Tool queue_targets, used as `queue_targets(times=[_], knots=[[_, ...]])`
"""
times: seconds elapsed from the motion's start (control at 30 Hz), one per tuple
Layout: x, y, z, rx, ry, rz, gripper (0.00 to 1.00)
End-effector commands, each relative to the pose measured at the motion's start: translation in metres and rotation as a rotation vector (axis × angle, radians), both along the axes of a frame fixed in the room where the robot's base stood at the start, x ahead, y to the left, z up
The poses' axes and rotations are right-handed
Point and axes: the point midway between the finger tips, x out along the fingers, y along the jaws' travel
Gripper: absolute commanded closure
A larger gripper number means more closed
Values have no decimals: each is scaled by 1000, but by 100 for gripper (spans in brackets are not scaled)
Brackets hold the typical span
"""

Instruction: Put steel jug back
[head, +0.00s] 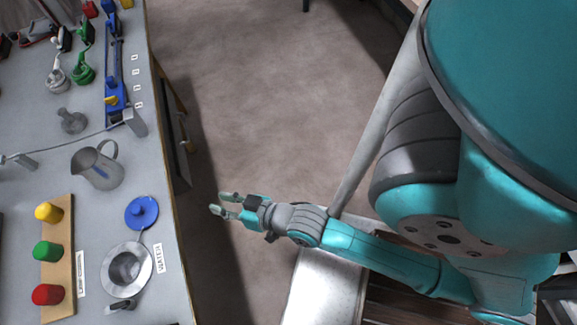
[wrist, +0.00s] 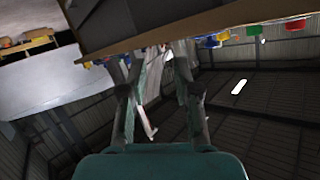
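The steel jug (head: 97,168) stands on the grey bench at the left of the head view, its handle toward the upper right. My gripper (head: 222,204) is to the right of the bench edge, over the floor, well apart from the jug. Its two fingers are spread with nothing between them. The wrist view also shows the spread fingers of my gripper (wrist: 158,85), below the bench's underside. I cannot make out the jug in the wrist view.
On the bench (head: 165,205) stand a round steel dish (head: 145,272), a blue lid-like disc (head: 141,213) and a wooden board with yellow, green and red (head: 47,294) knobs. A small grey knobbed piece (head: 72,122) lies above the jug. Floor (head: 255,110) beside the bench is clear.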

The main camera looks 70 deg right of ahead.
Motion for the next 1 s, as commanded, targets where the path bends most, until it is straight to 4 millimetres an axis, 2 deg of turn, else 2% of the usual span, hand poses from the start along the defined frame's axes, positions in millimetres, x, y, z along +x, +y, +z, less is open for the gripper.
queue_targets(times=[0.03,0.2,0.4,0.5,0.7,1.0], knots=[[-21,4,-1,-19,6,9,69],[-76,13,9,-89,-5,37,69],[-136,21,32,-172,-22,84,69],[-159,23,44,-207,-32,109,69],[-184,27,63,-247,-49,140,69],[-188,27,67,-255,-53,146,69]])
